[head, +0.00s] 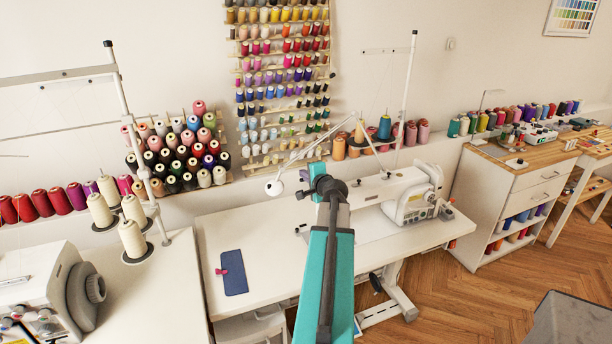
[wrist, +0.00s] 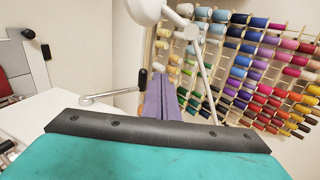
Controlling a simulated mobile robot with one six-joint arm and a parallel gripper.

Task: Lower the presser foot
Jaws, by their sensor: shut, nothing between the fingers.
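The white sewing machine (head: 407,197) stands on the white table in the head view, its arm running left behind my own arm. Its needle end is largely covered by my arm, and I cannot make out the presser foot in either view. In the wrist view, my gripper (wrist: 161,82) shows as two purple fingers pressed together, shut and empty. A metal lever with a black knob (wrist: 142,78) appears just left of the fingers; I cannot tell whether it touches them. More white machine parts with a black knob (wrist: 45,51) show at the left edge.
A white jointed lamp (head: 274,187) reaches over the table; its shade is close above the fingers in the wrist view (wrist: 146,10). A blue cloth with a pink piece (head: 234,273) lies on the white table (head: 215,225). Thread racks (head: 280,80) line the wall.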

